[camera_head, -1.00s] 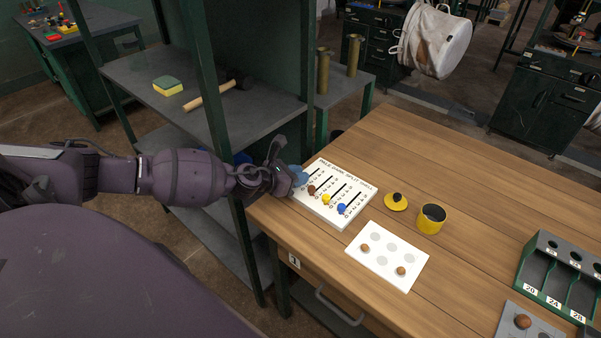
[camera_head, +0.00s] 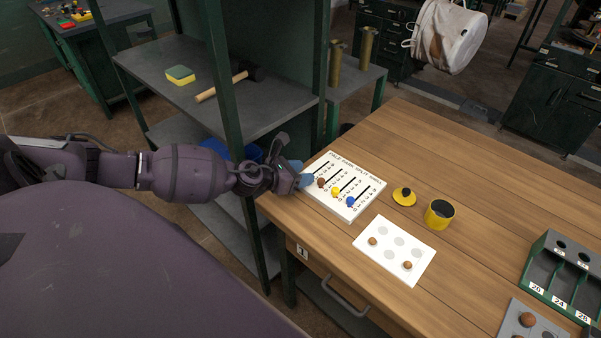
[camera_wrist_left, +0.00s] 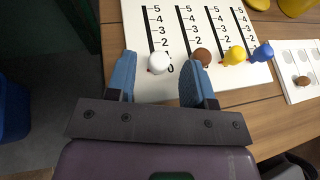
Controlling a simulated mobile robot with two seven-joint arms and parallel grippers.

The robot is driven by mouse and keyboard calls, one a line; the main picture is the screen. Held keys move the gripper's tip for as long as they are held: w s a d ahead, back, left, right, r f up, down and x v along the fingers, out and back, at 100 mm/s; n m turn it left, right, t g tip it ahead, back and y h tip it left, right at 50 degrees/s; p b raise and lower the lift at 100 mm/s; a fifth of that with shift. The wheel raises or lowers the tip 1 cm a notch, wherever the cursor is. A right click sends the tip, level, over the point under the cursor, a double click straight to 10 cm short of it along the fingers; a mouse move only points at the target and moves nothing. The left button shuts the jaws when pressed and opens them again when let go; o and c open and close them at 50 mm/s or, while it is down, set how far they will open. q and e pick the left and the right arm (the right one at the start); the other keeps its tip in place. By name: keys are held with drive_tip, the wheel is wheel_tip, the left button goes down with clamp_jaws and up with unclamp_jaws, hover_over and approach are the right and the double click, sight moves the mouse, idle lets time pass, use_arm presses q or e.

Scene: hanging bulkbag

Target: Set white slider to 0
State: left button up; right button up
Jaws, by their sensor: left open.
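The white slider panel (camera_head: 362,187) lies at the near left part of the wooden table. In the left wrist view, the white slider knob (camera_wrist_left: 158,63) sits low in the leftmost slot, close to the printed 0. The brown knob (camera_wrist_left: 202,56), yellow knob (camera_wrist_left: 235,55) and blue knob (camera_wrist_left: 262,51) sit in the other slots. My left gripper (camera_wrist_left: 157,78) is open, with one blue finger on each side of the white knob and a gap visible to both. In the head view the gripper (camera_head: 300,178) covers the white knob. My right gripper is not in view.
A white tray (camera_head: 391,264) with brown balls, a yellow lid (camera_head: 404,196) and a yellow cup (camera_head: 439,214) stand right of the panel. A green rack (camera_head: 566,262) is farther right. A green shelf post (camera_head: 228,105) stands close behind my left arm.

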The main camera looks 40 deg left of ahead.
use_arm(q)
drive_tip(key=shift+v, duration=5.4)
drive_tip(key=shift+s+d+n, duration=0.1)
drive_tip(key=shift+d+n, duration=0.25)
drive_tip(key=shift+n, duration=0.05)
drive_tip(key=d+n+y, duration=0.1)
drive_tip(key=n, duration=0.1)
drive_tip(key=d+n+t+y, duration=0.1)
drive_tip(key=n, duration=0.2)
drive_tip(key=s+d+n+t+y, duration=0.1)
drive_tip(key=n, duration=0.2)
drive_tip(key=shift+s+d, duration=0.1)
drive_tip(key=shift+s, duration=0.05)
drive_tip(key=s+d+f+n+g+y, duration=0.15)
drive_tip(key=s+d+n+g, duration=0.4)
drive_tip(key=s+n, duration=0.7)
drive_tip(key=s+d+f+n+g+y, duration=0.15)
drive_tip(key=s+d+n+g, duration=0.55)
drive_tip(key=n, duration=1.1)
drive_tip(key=w+a+f+t, duration=0.1)
drive_tip(key=w+f+t, duration=0.2)
drive_tip(key=f+t, duration=0.1)
drive_tip(key=w+a+f+t+h, duration=0.1)
drive_tip(key=w+f+t, duration=0.1)
drive_tip(key=f+t, duration=0.3)
drive_tip(key=shift+w+f, duration=0.35)
drive_tip(key=shift+f, duration=0.6)
